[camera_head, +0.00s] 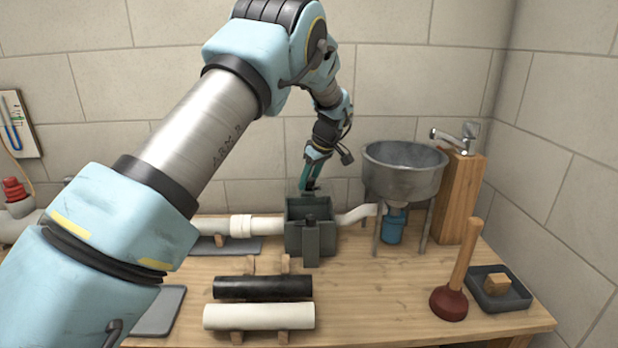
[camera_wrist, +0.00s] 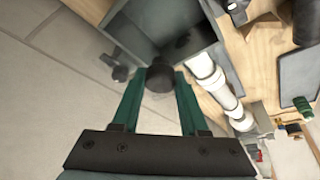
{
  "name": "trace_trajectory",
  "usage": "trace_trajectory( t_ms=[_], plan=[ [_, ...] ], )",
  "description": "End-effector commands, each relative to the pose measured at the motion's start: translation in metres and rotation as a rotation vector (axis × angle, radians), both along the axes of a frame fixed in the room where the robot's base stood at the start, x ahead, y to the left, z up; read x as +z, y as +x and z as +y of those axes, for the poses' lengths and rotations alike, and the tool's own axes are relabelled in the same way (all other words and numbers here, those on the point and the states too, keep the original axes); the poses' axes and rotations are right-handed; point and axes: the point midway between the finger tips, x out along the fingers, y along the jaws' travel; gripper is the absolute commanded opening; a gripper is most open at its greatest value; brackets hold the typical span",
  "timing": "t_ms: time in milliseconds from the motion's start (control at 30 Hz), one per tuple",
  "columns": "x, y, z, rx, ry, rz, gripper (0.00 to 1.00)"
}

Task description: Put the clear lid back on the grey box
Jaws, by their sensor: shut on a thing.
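The grey box (camera_head: 296,240) stands open-topped on the bench between white pipes. Its open inside shows at the top of the wrist view (camera_wrist: 205,58). My gripper (camera_head: 309,186) points down at the box's back rim in the head view. In the wrist view its green fingers (camera_wrist: 160,82) are shut on a dark round knob (camera_wrist: 160,76), which looks like the clear lid's handle. The lid's clear pane is hard to make out in either view, so I cannot tell its edges or whether it touches the box.
White pipes (camera_head: 265,226) join the box at its left and right. A metal basin (camera_head: 400,180) on legs stands close at the right. Black (camera_head: 262,288) and white (camera_head: 258,317) tubes lie in front on wooden rests. A plunger (camera_head: 450,303) stands front right; the bench between is clear.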

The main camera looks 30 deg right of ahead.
Motion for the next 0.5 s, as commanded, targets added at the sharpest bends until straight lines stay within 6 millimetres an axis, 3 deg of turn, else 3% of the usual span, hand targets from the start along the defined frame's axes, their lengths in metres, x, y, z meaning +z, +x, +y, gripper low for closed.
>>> trace_trajectory(
  t_ms=[500],
  plan=[
    [-0.032,0.0,0.0,0.0,0.001,0.001,0.0]
  ],
)
